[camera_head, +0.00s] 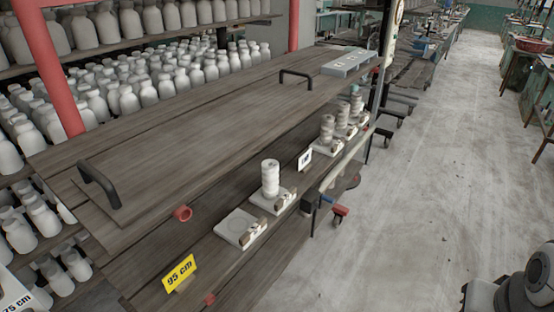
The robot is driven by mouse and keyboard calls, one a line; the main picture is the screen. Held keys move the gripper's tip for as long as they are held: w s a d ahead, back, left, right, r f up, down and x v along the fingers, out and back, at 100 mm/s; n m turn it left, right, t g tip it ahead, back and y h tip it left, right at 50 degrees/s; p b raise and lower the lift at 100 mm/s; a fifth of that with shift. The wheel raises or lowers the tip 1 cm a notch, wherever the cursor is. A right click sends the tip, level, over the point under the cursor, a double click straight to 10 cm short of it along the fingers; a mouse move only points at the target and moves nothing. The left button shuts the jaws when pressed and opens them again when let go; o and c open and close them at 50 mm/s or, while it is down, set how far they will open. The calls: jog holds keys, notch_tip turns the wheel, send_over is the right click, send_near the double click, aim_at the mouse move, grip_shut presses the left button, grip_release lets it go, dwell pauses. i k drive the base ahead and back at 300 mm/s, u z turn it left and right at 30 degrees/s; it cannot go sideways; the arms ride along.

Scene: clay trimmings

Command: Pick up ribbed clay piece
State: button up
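A white ribbed clay piece (270,178) stands upright on a pale square plate (285,204) on the lower wooden shelf, near the middle of the view. More ribbed white pieces stand farther back on similar plates, one of them here (327,130). The task does not say which piece is meant. An empty-looking pale plate (236,226) lies in front with a small brown-and-white block at its edge. My gripper is not in view; only a grey and black part of my arm shows at the bottom right corner.
A wooden board with black handles (100,184) lies above the lower shelf. A yellow "95 cm" sign (179,273) and a red ring (182,213) are near the front. Many white bottles (130,98) fill the left shelves. The concrete floor (430,190) at right is clear.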

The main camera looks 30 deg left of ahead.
aim_at(270, 169)
jog(key=u, duration=0.55)
jog(key=i, duration=0.75)
jog(key=u, duration=0.4)
jog(key=k, duration=0.85)
jog(key=u, duration=0.15)
jog(key=i, duration=0.85)
jog(key=z, duration=0.05)
